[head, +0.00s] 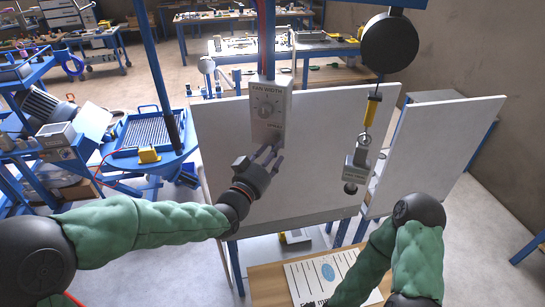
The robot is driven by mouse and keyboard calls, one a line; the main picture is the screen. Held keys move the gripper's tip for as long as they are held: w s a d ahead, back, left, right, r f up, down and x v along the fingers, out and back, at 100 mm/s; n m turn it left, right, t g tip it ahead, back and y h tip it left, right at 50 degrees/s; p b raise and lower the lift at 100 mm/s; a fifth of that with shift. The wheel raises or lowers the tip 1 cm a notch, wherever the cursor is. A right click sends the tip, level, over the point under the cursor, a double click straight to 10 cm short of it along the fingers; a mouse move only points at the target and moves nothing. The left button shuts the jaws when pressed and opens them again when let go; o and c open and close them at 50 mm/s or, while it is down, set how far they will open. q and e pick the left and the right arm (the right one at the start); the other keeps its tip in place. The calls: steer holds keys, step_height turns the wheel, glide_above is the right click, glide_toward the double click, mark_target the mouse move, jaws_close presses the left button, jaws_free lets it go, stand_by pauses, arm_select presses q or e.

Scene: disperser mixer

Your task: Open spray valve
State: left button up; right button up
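A grey control box (270,112) labelled "FAN WIDTH" hangs in front of a white panel, with a round dial (266,107) on its face. My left gripper (270,156) is just below the box's lower edge, its fingers pointing up and a little apart with nothing visible between them. Whether a finger touches the box cannot be told. A grey spray device (355,167) hangs at the right under a yellow cylinder (371,110). No part is marked as the spray valve. My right arm reaches down at the lower right, and its gripper is out of view.
White panels (325,130) (440,140) stand behind the box and the spray device. A wooden board with a printed sheet (325,272) is low at the front. A blue bench with a tray (153,130) is at left. Floor shows at lower right.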

arm_select(q)
steer(key=shift+f, duration=0.35)
steer(key=r+v, duration=0.1)
steer(key=v, duration=1.1)
steer(key=shift+f, duration=0.45)
